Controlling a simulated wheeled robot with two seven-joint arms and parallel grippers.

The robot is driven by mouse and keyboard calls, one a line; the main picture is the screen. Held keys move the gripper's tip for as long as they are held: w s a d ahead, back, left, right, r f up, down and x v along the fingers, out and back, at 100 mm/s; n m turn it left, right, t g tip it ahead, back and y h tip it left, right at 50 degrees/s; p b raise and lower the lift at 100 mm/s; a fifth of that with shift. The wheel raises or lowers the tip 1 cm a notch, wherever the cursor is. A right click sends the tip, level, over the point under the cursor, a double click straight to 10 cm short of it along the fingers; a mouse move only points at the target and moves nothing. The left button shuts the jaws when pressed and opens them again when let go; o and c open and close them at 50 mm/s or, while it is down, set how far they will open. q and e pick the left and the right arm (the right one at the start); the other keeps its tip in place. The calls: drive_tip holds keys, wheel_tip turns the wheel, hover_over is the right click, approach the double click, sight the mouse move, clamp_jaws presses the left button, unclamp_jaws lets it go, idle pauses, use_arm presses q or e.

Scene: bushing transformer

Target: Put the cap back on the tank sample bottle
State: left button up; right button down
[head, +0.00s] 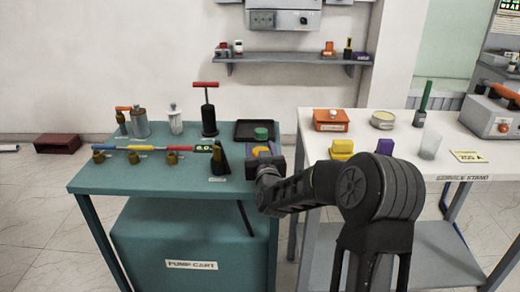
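A green round cap-like piece (261,133) stands at the black tray (243,131) at the back right of the teal pump cart. A dark bottle-like piece (218,163) stands near the cart's front right, with a small label in front. I cannot tell which is the tank sample bottle. My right arm reaches in from the lower right; its gripper end (266,172) is at the cart's right edge, just in front of a yellow-and-dark piece (261,151). Its fingers are not clear. My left gripper is not in view.
The white service stand (455,150) at right holds boxes, a frosted cup (430,145) and a dish (383,120).

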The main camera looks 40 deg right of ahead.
drive_tip(key=c, duration=1)
unclamp_jaws()
drive_tip(key=shift+f, duration=0.15)
drive_tip(key=shift+c, duration=0.2)
drive_tip(key=o, duration=0.5)
drive_tip(key=shift+c, duration=0.2)
drive_tip(key=shift+r, duration=0.2)
drive_tip(key=v, duration=1.2)
drive_tip(key=shift+b, duration=0.4)
drive_tip(key=shift+f, duration=0.1)
